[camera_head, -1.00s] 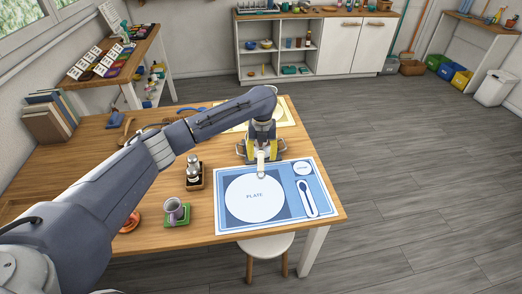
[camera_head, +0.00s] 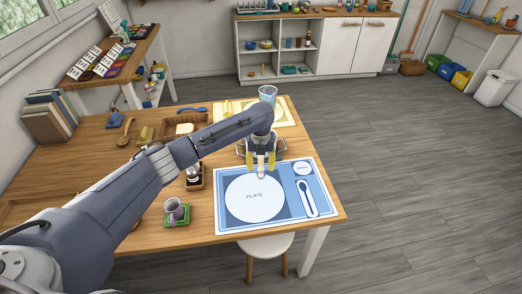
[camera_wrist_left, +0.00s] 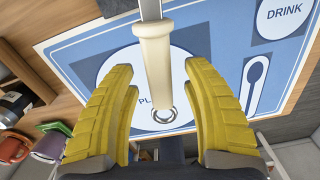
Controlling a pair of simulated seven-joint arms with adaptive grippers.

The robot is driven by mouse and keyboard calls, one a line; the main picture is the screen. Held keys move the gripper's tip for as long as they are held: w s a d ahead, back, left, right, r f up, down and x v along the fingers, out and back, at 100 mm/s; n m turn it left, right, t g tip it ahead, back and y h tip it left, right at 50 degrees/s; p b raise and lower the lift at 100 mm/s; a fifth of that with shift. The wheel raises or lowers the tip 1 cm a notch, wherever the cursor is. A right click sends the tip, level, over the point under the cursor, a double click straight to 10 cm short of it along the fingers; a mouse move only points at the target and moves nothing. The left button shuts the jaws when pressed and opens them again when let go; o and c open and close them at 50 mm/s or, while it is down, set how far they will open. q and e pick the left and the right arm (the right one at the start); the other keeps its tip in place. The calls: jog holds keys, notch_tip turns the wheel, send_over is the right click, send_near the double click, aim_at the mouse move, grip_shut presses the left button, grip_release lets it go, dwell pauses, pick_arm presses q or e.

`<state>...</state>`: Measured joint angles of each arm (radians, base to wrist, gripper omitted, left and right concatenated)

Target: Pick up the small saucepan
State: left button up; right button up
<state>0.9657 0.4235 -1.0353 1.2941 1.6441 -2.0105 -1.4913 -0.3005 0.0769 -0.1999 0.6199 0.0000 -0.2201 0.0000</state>
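The small saucepan shows mainly as its cream handle (camera_wrist_left: 154,62) with a metal ring at the end. The handle also shows in the head view (camera_head: 261,169), pointing toward the near edge of the table. The pan's body is mostly hidden behind my wrist. My left gripper (camera_head: 261,165) is over the handle. In the left wrist view its two yellow fingers (camera_wrist_left: 160,85) stand wide apart, one on each side of the handle, with clear gaps. My right gripper is not in view.
A blue placemat (camera_head: 292,212) with a printed plate outline lies under the handle's end. A cup on a green coaster (camera_head: 176,218) and a dark shaker caddy (camera_head: 194,182) stand to the left. A glass (camera_head: 268,93) stands behind my wrist.

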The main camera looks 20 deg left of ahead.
pick_arm(q)
grip_shut()
jog(key=shift+r, duration=0.15)
dwell(0.5)
